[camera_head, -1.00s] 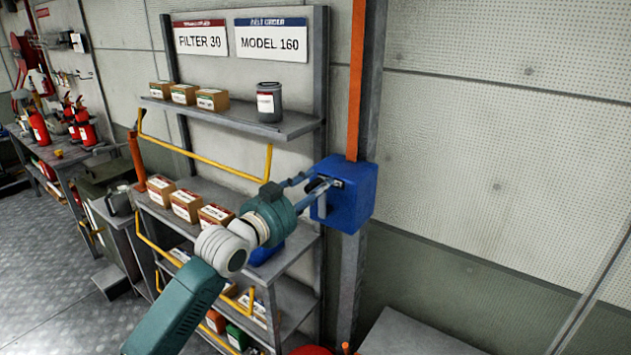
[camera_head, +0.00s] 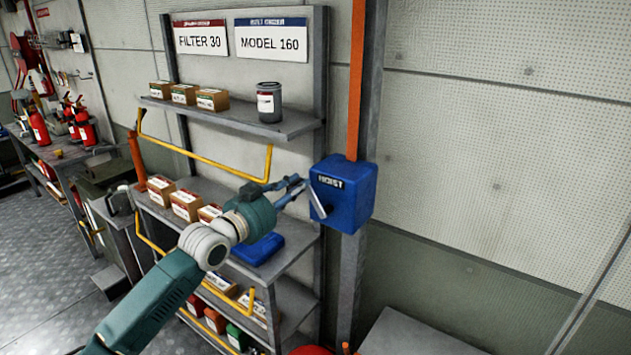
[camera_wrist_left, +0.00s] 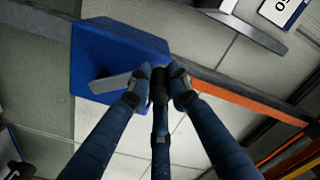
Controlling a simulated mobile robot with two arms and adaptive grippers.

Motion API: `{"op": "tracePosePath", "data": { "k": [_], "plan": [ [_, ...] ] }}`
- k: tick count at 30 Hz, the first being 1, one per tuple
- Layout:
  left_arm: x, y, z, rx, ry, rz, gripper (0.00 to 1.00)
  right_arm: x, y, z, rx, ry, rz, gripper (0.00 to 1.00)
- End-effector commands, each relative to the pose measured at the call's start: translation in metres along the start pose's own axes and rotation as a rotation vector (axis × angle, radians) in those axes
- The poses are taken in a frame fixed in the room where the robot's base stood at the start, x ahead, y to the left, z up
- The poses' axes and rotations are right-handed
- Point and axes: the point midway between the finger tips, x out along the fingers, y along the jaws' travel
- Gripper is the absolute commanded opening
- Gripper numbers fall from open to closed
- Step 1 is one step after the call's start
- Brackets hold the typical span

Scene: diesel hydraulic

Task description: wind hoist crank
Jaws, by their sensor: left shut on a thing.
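The blue hoist box (camera_head: 344,198), marked HOIST, is fixed to the grey post right of the shelves. It also shows in the left wrist view (camera_wrist_left: 100,48). Its grey metal crank arm (camera_head: 316,202) sits on the front face, slanting up and left; in the left wrist view the arm (camera_wrist_left: 110,83) lies beside the fingers. My left gripper (camera_head: 296,187) is at the crank's outer end, left of the box. In the left wrist view its dark blue fingers (camera_wrist_left: 160,82) are closed together at the crank's handle, which they mostly hide. My right gripper is not in view.
Grey shelves (camera_head: 225,115) with small boxes and a dark can (camera_head: 269,102) stand left of the hoist, behind my arm. A yellow rail (camera_head: 205,160) runs along their front. An orange strip (camera_head: 357,80) rises above the box. The wall at right is clear.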

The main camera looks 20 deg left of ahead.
Motion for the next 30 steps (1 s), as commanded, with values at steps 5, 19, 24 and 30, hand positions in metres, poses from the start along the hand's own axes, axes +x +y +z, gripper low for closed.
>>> {"op": "tracePosePath", "data": {
  "k": [5,19,24,30],
  "plan": [
    [-0.001,-0.003,0.025,0.003,-0.012,0.004,0.00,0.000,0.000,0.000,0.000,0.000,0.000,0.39],
    [-0.001,0.009,0.074,0.001,-0.010,0.007,0.00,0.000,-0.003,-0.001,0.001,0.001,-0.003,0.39],
    [-0.001,0.020,0.089,0.000,-0.009,0.007,0.00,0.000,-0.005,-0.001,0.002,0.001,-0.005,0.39],
    [-0.001,0.036,0.104,-0.001,-0.007,0.006,0.00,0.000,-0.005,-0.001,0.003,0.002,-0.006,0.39]
  ]
}}
